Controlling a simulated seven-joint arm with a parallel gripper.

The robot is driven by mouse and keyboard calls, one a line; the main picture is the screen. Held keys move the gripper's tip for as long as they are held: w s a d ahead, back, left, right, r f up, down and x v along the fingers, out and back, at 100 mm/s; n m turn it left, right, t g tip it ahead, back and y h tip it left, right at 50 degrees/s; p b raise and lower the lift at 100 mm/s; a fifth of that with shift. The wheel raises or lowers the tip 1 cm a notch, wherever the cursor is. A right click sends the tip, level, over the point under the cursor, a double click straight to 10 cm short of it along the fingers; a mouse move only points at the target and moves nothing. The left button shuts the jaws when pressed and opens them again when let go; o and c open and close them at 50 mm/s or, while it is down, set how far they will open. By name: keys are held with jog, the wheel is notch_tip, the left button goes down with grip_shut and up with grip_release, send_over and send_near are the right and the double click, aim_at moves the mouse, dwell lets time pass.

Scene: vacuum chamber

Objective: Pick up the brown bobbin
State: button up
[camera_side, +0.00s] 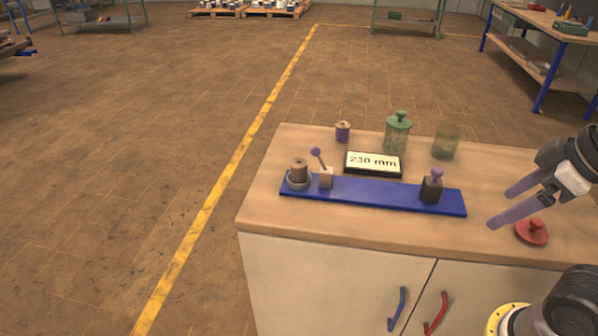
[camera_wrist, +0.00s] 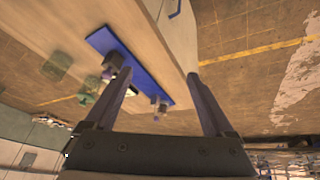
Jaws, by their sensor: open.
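The brown bobbin (camera_side: 298,170) stands upright in a grey ring-shaped holder (camera_side: 299,181) at the left end of a blue bar (camera_side: 375,192) on the cabinet top. A small block with a purple-knobbed lever (camera_side: 325,177) is right beside it. My gripper (camera_side: 499,206) is open and empty at the right, above the cabinet top and well apart from the bobbin. In the wrist view my gripper's two fingers (camera_wrist: 162,75) are spread, with the blue bar (camera_wrist: 129,64) between and behind them. The bobbin is too small to make out clearly there.
A purple bobbin (camera_side: 342,132), a green lidded jar (camera_side: 397,133), a glass jar (camera_side: 446,142) and a "230 mm" display (camera_side: 373,163) stand behind the bar. A dark block with a purple knob (camera_side: 432,187) is on its right end. A red lid (camera_side: 531,232) lies near my gripper.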

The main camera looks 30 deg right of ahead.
jog(key=w+r+n, duration=0.4)
jog(key=r, duration=0.5)
jog(key=w+a+r+n+g, duration=0.1)
jog(key=w+a+r+n, duration=0.1)
jog(key=w+r+n, duration=0.65)
jog(key=n+g, duration=0.3)
jog(key=g, duration=0.1)
send_over(299, 163)
notch_tip(299, 163, down, 18)
jog(key=f, duration=0.8)
jog(key=shift+w+a, duration=0.15)
jog(key=shift+a, duration=0.05)
jog(key=shift+d+f, duration=0.15)
jog(key=shift+f, duration=1.2)
jog(key=shift+d+f, duration=0.1)
jog(key=shift+f, duration=1.25)
grip_shut()
